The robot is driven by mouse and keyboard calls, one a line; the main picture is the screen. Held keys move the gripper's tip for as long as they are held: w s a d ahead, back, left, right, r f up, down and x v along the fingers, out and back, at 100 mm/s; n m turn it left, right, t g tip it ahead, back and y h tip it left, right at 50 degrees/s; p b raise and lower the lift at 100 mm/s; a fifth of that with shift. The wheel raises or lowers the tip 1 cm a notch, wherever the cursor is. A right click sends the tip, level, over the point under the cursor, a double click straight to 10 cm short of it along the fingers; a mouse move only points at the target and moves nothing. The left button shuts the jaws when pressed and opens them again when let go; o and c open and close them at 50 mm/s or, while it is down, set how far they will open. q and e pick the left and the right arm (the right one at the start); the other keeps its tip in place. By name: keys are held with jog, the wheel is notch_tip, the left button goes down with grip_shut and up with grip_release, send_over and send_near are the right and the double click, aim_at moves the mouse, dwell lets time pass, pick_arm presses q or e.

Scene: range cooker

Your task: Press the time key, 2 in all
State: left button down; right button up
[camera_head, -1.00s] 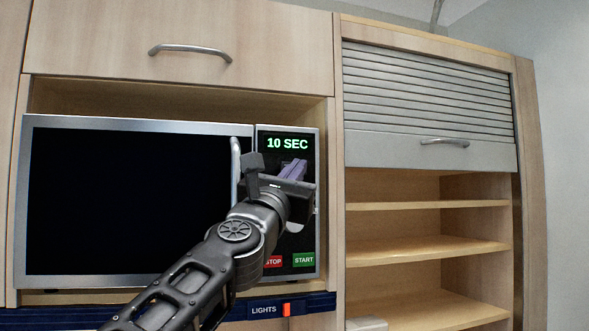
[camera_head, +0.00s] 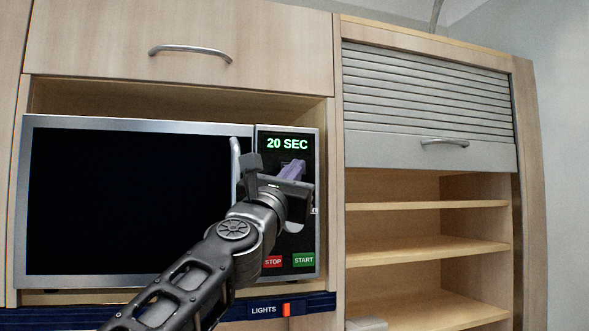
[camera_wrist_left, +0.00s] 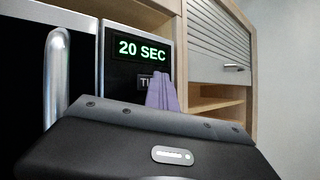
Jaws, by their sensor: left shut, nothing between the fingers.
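The microwave (camera_head: 130,125) stands in a cabinet niche, and its display (camera_head: 287,144) reads 20 SEC. The display also reads 20 SEC in the left wrist view (camera_wrist_left: 142,49). The time key (camera_wrist_left: 146,83) shows just under the display in the left wrist view, partly covered by the purple fingers; it is hidden in the head view. My left gripper (camera_head: 297,166) is shut and empty, its purple fingertips at the panel just below the display. I cannot tell whether the tips touch the key. My right gripper is not in view.
The red STOP key (camera_head: 273,261) and green START key (camera_head: 303,260) sit low on the panel. A vertical door handle (camera_head: 235,160) stands out just left of my gripper. A LIGHTS switch (camera_head: 286,309) is below. Open shelves (camera_head: 430,247) are to the right.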

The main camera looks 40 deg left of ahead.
pick_arm(q)
jog(key=shift+d, duration=0.1)
jog(key=shift+s+d, duration=0.4)
jog(key=shift+d, duration=0.2)
jog(key=s+d, duration=0.1)
jog(key=d, duration=0.1)
jog(key=s+d+p, duration=0.1)
jog(key=s+d, duration=0.1)
dwell(0.6)
jog(key=shift+f, duration=0.1)
dwell(0.7)
